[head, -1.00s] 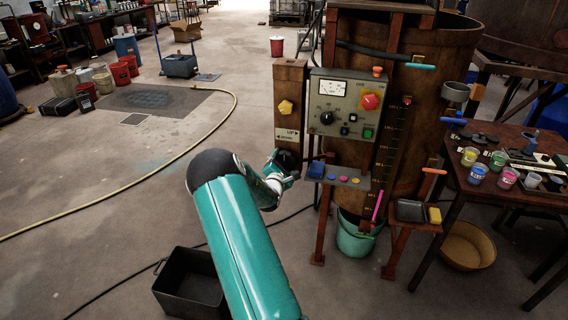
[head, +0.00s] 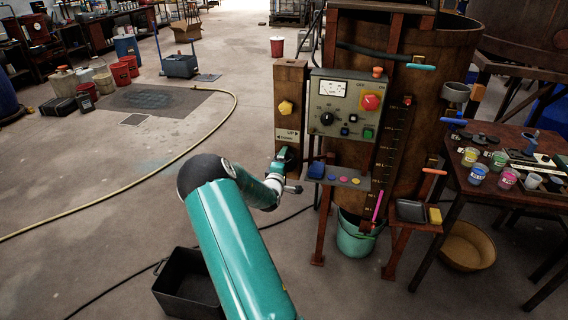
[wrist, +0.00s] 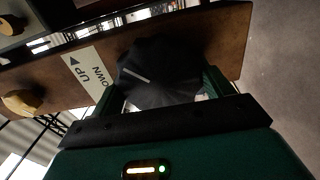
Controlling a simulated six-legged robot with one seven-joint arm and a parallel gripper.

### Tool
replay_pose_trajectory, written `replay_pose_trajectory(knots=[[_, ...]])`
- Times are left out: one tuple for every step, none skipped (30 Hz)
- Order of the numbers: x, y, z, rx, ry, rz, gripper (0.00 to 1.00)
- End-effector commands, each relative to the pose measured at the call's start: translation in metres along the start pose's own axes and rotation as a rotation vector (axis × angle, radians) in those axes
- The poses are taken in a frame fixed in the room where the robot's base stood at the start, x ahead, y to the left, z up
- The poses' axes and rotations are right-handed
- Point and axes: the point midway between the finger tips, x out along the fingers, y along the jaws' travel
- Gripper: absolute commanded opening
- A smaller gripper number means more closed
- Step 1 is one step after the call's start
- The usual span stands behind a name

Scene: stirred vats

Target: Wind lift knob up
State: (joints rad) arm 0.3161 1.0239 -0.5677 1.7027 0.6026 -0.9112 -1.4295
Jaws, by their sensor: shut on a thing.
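The lift knob (wrist: 160,72) is a black fluted knob with a pale pointer line, on a brown post (head: 290,98) left of the control panel. A white UP/DOWN label (wrist: 88,74) sits beside it in the wrist view, and the label also shows in the head view (head: 287,135). My gripper (wrist: 165,88) is shut on the knob, one finger on each side of it. In the head view my gripper (head: 284,162) is at the lower part of the post and hides the knob.
A yellow knob (head: 286,108) is higher on the same post. A black bin (head: 188,284) is on the floor below. Open floor lies to the left.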

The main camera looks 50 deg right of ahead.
Motion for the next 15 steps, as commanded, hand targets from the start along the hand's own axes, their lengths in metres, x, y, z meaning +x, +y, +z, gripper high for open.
replay_pose_trajectory(knots=[[-0.001, -0.0003, -0.0015, 0.045, 0.002, -0.001, 0.56], [-0.001, -0.0002, -0.0015, 0.074, 0.002, -0.001, 0.56], [-0.001, 0.0, -0.0015, 0.111, 0.002, -0.001, 0.56], [-0.001, 0.0001, -0.0014, 0.14, 0.002, -0.001, 0.56], [-0.0009, 0.0003, -0.0014, 0.169, 0.002, -0.001, 0.56], [-0.001, 0.0004, -0.0013, 0.206, 0.002, -0.001, 0.56], [-0.001, 0.0005, -0.0013, 0.235, 0.002, -0.001, 0.56], [-0.0009, 0.0007, -0.0013, 0.264, 0.002, -0.001, 0.56], [-0.0009, 0.0008, -0.0012, 0.302, 0.002, -0.001, 0.56], [-0.0009, 0.001, -0.0011, 0.33, 0.002, -0.001, 0.56], [-0.0009, 0.0011, -0.0011, 0.359, 0.002, -0.001, 0.56], [-0.001, 0.0012, -0.0012, 0.397, 0.002, -0.001, 0.56], [-0.001, 0.0012, -0.0012, 0.425, 0.002, -0.001, 0.56], [-0.001, 0.0013, -0.0012, 0.454, 0.002, -0.001, 0.56], [-0.0011, 0.0013, -0.0013, 0.492, 0.002, -0.001, 0.56]])
